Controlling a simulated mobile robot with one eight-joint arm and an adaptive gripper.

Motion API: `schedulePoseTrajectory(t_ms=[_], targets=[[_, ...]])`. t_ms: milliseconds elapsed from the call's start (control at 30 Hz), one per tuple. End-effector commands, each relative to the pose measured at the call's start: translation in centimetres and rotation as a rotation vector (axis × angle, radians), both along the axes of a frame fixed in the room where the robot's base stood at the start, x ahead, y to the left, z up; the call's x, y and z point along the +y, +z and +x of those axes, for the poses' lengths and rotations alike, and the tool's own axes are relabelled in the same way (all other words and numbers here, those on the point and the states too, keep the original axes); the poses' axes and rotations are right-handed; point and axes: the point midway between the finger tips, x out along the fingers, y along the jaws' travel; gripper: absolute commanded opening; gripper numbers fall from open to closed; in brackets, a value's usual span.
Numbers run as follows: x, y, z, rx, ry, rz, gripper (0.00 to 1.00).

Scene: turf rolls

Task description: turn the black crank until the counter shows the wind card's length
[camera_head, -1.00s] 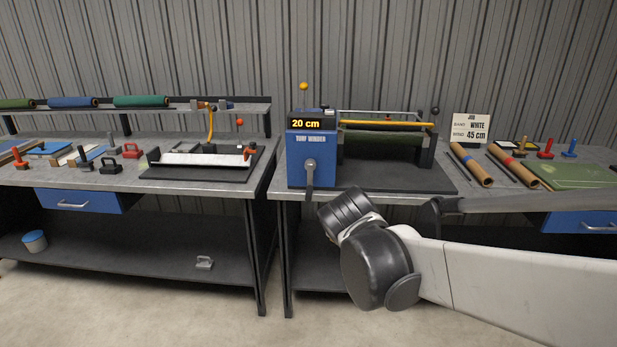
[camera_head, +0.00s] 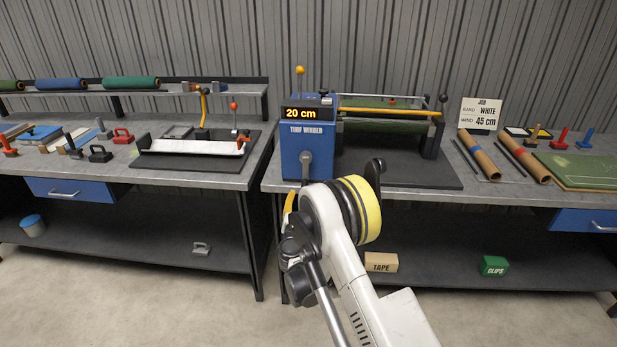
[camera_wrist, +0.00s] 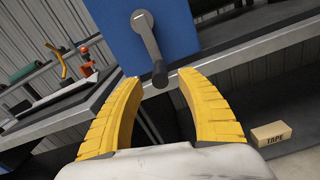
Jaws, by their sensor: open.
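The blue turf winder (camera_head: 307,137) stands on the right-hand bench, and its counter (camera_head: 302,113) reads 20 cm. The crank (camera_head: 306,164) is on the winder's front face, with its arm hanging down. In the wrist view the dark grey crank (camera_wrist: 150,42) points down to a black knob (camera_wrist: 160,76). My gripper (camera_wrist: 158,74) is open, its yellow fingers on either side of the knob's lower end; I cannot tell whether they touch it. In the head view my arm hides most of the gripper. The card (camera_head: 480,113) reads band white, wind 45 cm.
Cardboard tubes (camera_head: 480,155) and a green mat (camera_head: 580,172) lie to the right. A tape box (camera_head: 381,262) and a clips box (camera_head: 494,265) sit on the lower shelf. The bench edge is close below the crank.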

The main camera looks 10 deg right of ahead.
Motion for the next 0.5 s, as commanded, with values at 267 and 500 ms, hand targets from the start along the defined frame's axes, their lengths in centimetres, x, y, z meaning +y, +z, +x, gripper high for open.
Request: schedulePoseTrajectory(t_ms=[267,500], targets=[[-1.0,-0.5,3.2,0.000,0.001,-0.015,0.45],[-2.5,-0.5,7.7,0.001,0.001,-0.012,0.45]])
